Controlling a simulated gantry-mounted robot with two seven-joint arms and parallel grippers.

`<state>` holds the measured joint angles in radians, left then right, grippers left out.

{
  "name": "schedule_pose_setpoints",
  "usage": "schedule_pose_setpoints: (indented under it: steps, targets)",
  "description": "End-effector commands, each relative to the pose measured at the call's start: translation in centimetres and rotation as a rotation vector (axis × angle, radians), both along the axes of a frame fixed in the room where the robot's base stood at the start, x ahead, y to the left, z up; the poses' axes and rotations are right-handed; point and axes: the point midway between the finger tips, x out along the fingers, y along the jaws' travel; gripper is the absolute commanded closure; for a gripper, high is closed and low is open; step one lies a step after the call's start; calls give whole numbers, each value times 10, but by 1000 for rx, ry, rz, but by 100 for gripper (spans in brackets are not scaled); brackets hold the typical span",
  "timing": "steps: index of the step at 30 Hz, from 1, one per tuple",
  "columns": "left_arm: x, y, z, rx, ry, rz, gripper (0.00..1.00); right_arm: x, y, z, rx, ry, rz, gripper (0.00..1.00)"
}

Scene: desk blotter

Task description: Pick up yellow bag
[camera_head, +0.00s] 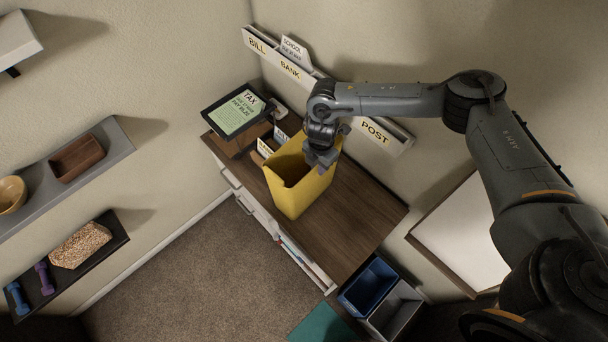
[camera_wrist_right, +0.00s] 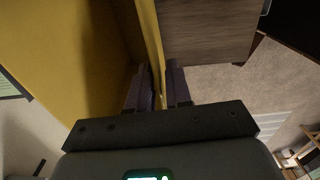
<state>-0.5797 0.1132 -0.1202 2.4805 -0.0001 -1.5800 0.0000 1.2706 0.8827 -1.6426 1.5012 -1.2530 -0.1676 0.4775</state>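The yellow bag (camera_head: 296,190) is upright and open at the top, over the wooden desk top (camera_head: 352,205) near its front edge. I cannot tell whether its base touches the desk. My right gripper (camera_head: 321,160) reaches down at the bag's upper rim on the right side. In the right wrist view, the fingers (camera_wrist_right: 161,88) sit on either side of the bag's thin wall (camera_wrist_right: 150,35), closed on it with one finger inside the bag. My left gripper is not in view.
A tablet (camera_head: 237,114) and small cards stand behind the bag on the left. A wall organiser (camera_head: 376,130) runs behind the desk. Blue (camera_head: 369,287) and grey bins (camera_head: 395,309) stand at the desk's right end. The desk's right part is clear.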

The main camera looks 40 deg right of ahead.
Motion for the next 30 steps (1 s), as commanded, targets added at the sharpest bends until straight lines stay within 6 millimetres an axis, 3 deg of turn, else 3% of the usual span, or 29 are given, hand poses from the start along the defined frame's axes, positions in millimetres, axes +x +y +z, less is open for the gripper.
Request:
schedule_pose_setpoints:
  steps: [1,3,20,23,30]
  targets:
    - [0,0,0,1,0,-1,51,0,0,0,0,0,0,89]
    - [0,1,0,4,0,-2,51,0,0,0,0,0,0,100]
    - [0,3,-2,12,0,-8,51,0,0,3,1,0,0,100]
    - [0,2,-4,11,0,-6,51,1,0,12,1,-1,1,100]
    - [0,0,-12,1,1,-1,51,1,0,51,3,-5,2,100]
